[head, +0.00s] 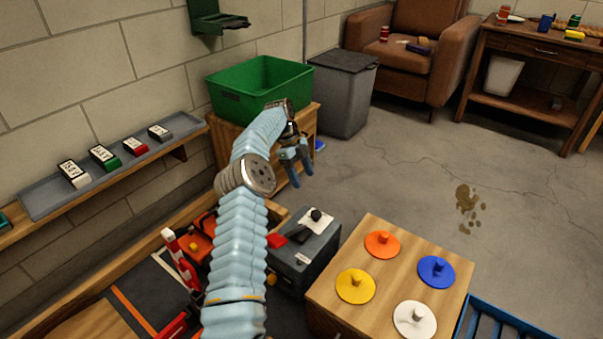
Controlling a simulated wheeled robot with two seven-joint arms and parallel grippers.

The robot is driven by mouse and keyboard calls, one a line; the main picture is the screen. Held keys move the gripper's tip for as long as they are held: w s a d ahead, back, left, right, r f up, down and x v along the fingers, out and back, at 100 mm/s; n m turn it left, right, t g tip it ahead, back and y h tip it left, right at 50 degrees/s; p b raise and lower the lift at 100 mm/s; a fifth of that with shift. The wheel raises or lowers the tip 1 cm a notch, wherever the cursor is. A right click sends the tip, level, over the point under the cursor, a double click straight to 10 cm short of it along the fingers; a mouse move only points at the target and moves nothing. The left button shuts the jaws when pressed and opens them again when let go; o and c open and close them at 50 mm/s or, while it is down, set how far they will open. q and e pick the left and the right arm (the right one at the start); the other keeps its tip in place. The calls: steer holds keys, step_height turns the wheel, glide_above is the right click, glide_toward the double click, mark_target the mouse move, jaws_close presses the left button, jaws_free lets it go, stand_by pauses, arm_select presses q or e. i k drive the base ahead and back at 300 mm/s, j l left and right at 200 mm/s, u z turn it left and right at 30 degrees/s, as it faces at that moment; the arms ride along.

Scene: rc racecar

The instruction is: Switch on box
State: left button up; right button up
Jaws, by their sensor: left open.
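A dark grey box (318,255) sits low in the middle of the head view, just right of my left forearm. A black knob or lever stands on a white plate (316,222) on its top, and a red part (277,241) is at its left edge. I cannot tell whether it is on or off. My left gripper (296,178) is open and empty, with blue fingers pointing down. It appears above and beyond the box, near the wooden stand, and apart from the box. My left arm hides part of the area left of the box. My right gripper is not in view.
A wooden block (395,262) with several coloured knobbed discs stands right of the box. A green bin (258,92) rests on a wooden stand behind my gripper. A grey shelf tray (60,197) with labelled blocks runs along the left wall.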

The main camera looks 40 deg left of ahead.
mark_target(273, 279)
steer(key=k+l, duration=0.1)
steer(key=k, duration=0.65)
steer(key=k+l, duration=0.15)
steer(key=k, duration=0.6)
